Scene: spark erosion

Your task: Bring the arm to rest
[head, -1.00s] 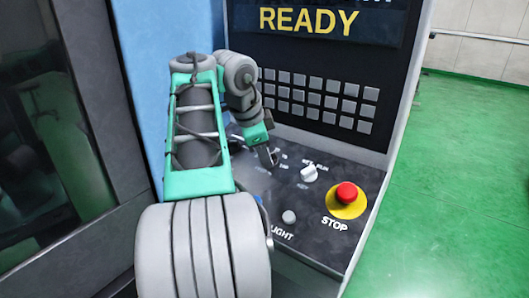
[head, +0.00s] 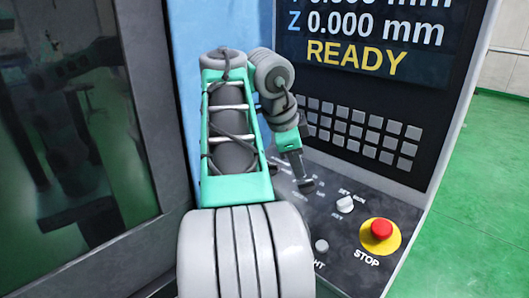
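My arm reaches up in front of the machine, and my gripper (head: 304,187) points down over the left part of the sloped control panel (head: 330,250). I cannot tell whether it touches the panel, and its fingers are too small to tell open from shut. No held object shows. A red STOP button (head: 381,229) on a yellow disc is further right. A pale round LIGHT button (head: 321,245) is nearer, its label partly hidden by my arm.
The screen (head: 375,40) reads READY and Z 0.000 mm. A keypad (head: 360,130) of grey keys lies below it. A dark machine window (head: 75,130) stands at the left, beside a blue panel (head: 190,90). Green floor (head: 480,210) is open at the right.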

